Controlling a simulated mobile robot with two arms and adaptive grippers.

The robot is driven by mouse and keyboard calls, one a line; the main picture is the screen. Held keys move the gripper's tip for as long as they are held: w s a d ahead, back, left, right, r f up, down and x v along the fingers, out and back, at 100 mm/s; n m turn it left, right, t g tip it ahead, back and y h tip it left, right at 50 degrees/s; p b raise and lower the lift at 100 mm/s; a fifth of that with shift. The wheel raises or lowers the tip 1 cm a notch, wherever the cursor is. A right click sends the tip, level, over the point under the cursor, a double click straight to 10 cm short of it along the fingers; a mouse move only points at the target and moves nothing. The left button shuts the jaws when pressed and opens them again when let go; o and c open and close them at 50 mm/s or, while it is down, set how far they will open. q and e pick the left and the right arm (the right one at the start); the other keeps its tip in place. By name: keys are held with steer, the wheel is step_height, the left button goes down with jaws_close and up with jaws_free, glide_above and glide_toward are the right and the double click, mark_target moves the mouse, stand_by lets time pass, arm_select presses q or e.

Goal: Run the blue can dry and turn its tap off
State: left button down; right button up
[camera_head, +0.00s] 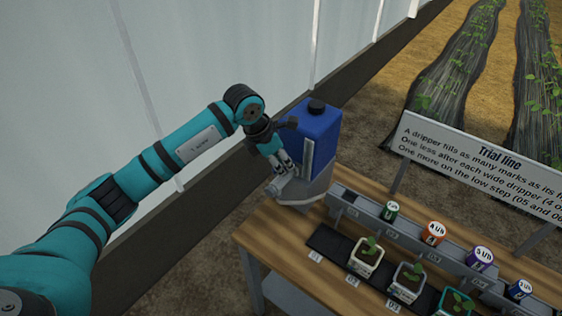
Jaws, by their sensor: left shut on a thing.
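The blue can (322,133) with a black cap stands upright on a grey stand (311,191) at the table's far left corner. A light vertical strip runs down its near side. My left gripper (281,165) is at the can's lower left front, by the stand. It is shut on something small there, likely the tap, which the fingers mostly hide. The can's liquid level and the tap's position cannot be told. My right gripper is not in view.
A grey rail on the wooden table (262,243) carries green, orange, purple and blue labelled drippers (433,232). Potted seedlings (366,256) stand in front on a black strip. A "Trial line" sign (480,150) stands behind. A pale wall is at left.

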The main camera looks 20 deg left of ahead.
arm_select(q)
steer(key=shift+w+a+f+m+b, duration=0.15)
steer(key=shift+m+b, duration=0.45)
steer(key=shift+b, duration=0.35)
steer(key=m+g+h+b, duration=0.1)
steer(key=m+b, duration=0.3)
steer(key=shift+w+g, duration=0.1)
steer(key=shift+g, duration=0.3)
steer(key=m+g+b, duration=0.1)
steer(key=m+b, duration=0.1)
steer(key=m, duration=0.1)
steer(key=shift+w+m+b, duration=0.1)
steer(key=shift+m+b, duration=0.2)
steer(key=shift+b, duration=0.05)
steer(key=shift+w+r+m+g+b, duration=0.15)
steer(key=shift+m+g+b, duration=0.6)
steer(key=shift+m, duration=0.85)
steer(key=shift+r, duration=0.1)
steer(key=c, duration=1.3)
jaws_free()
